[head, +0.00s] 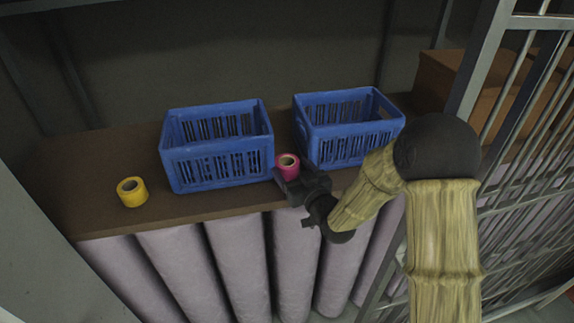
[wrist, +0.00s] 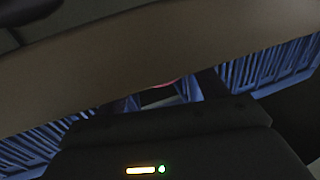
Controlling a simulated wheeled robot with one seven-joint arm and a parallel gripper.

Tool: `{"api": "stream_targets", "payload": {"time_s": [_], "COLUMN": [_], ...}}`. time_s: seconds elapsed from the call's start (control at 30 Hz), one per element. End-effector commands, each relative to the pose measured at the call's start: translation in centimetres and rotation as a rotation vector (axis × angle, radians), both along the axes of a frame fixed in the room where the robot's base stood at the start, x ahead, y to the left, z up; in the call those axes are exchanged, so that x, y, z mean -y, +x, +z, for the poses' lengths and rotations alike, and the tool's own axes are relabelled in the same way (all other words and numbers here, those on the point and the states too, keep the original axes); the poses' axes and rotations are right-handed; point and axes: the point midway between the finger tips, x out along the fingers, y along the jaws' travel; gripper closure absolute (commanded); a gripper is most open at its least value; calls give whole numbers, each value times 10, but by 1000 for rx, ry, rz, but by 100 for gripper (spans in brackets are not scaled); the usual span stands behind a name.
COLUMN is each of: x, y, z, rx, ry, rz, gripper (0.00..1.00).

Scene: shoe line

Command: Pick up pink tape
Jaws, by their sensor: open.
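The pink tape (head: 287,162) is a roll near the front edge of the brown shelf, between two blue crates. My gripper (head: 289,178) is at the roll from the front right, with its dark jaws open and overlapping the roll's lower part in the head view. I cannot tell whether they touch it. In the wrist view a thin pink sliver of the tape (wrist: 166,83) shows between the fingers of my gripper (wrist: 170,95); the rest is hidden.
A blue crate (head: 218,165) stands left of the tape, another blue crate (head: 350,146) right of it. A yellow tape roll (head: 132,191) lies far left on the shelf (head: 95,208). Metal bars (head: 515,130) stand at the right, with brown boxes (head: 445,75) behind.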

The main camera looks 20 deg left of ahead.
Motion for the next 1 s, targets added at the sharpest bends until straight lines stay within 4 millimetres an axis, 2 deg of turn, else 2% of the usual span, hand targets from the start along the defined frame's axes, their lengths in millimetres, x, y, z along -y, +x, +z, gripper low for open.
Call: {"api": "stream_targets", "payload": {"time_s": [0.37,0.53,0.87,1.0], "x": [0,-1,-1,0], "y": [0,-1,-1,0], "z": [0,0,1,8], "rx": [0,0,1,4], "ry": [0,0,1,3], "rz": [0,2,1,0], "gripper": [30,63,64,64]}}
